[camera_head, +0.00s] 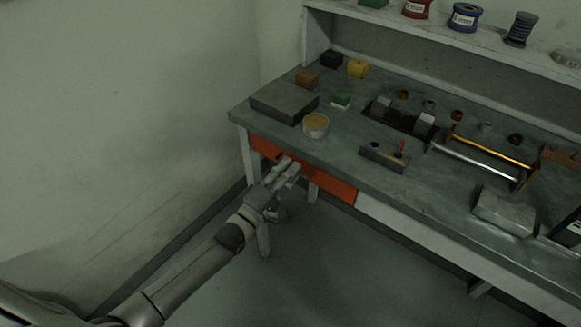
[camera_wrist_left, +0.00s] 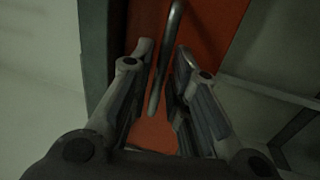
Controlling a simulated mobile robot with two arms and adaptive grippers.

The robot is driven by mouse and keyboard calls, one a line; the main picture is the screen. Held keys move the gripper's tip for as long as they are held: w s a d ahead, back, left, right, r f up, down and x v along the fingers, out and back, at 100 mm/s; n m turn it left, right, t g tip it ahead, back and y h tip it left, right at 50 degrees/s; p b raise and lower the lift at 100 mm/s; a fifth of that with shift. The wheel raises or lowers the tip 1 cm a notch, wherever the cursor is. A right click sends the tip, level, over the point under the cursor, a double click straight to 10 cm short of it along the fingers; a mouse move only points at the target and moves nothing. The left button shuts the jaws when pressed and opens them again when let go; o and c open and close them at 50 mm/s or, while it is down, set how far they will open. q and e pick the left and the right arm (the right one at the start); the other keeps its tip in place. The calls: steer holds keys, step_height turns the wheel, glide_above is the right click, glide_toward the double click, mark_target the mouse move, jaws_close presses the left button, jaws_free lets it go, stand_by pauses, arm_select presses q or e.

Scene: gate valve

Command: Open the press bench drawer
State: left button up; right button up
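The press bench drawer is an orange-red front (camera_head: 331,184) under the left end of the bench top in the head view. It looks flush with the bench frame. In the left wrist view the drawer front (camera_wrist_left: 215,32) fills the upper middle. A grey bar handle (camera_wrist_left: 166,60) runs along it. My left gripper (camera_head: 287,166) is at the drawer front, its fingers partly hiding it. In the left wrist view the left gripper (camera_wrist_left: 163,62) is open, with the handle between its two fingers. I cannot tell whether either finger touches the handle. My right gripper is not in view.
The bench top (camera_head: 350,175) carries a dark flat block (camera_head: 284,101), a round tin (camera_head: 316,124), a small fixture (camera_head: 383,157) and a grey box (camera_head: 503,211). A wall stands to the left. The floor (camera_head: 330,270) before the bench looks clear.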

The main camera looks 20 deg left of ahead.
arm_select(q)
steer(key=shift+w+d+r, duration=0.1)
steer(key=shift+w+d, duration=0.1)
steer(key=shift+w, duration=0.35)
jaws_close()
